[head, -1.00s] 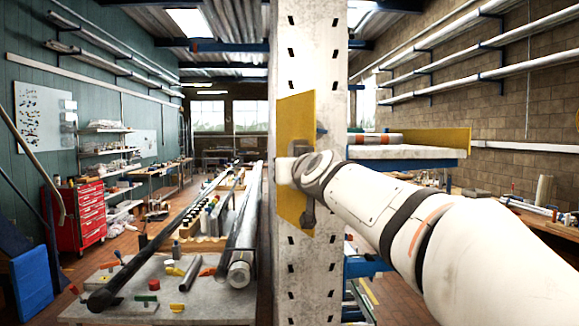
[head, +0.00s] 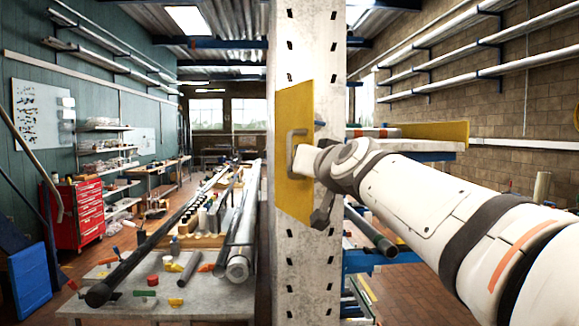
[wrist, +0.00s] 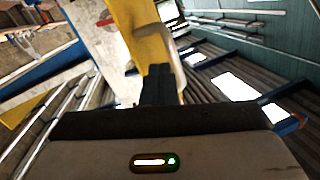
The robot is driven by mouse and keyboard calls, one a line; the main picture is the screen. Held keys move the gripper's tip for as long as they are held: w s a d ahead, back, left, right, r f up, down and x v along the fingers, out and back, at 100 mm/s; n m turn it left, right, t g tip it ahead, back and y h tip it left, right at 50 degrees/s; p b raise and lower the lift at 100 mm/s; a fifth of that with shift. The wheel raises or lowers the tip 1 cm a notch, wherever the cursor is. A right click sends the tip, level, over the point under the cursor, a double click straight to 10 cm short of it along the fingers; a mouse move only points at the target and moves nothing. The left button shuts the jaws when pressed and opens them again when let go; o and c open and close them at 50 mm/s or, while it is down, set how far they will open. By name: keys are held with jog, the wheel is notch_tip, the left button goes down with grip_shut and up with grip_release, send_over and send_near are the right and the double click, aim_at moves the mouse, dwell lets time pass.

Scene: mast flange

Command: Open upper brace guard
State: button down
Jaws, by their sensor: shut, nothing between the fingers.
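The upper brace guard (head: 294,190) is a yellow upright panel on the pale slotted mast (head: 310,262) in the head view. A grey bracket-shaped handle (head: 291,152) stands out from its face. My gripper (head: 304,161) is at the panel, just right of the handle. In the wrist view its dark fingers (wrist: 158,72) are together and empty. There the handle (wrist: 180,68) rises beside them, with the yellow guard (wrist: 140,28) behind. I cannot tell whether fingers and handle touch. The panel's far side is hidden.
A bench (head: 205,302) with long tubes and small coloured parts lies left of the mast. A shelf with another yellow panel (head: 435,131) stands behind my arm on the right. A red drawer cabinet (head: 80,213) is at far left. Some floor between cabinet and bench is free.

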jog(key=s+d+m+g+y+b, duration=0.2)
jog(key=s+d+m+y+b, duration=0.3)
jog(key=m, duration=0.6)
jog(key=p+x, duration=0.2)
jog(key=x, duration=0.9)
jog(key=shift+d+y, duration=0.25)
jog(key=shift+y, duration=0.05)
jog(key=shift+w+r, duration=0.1)
jog(key=shift+w, duration=0.05)
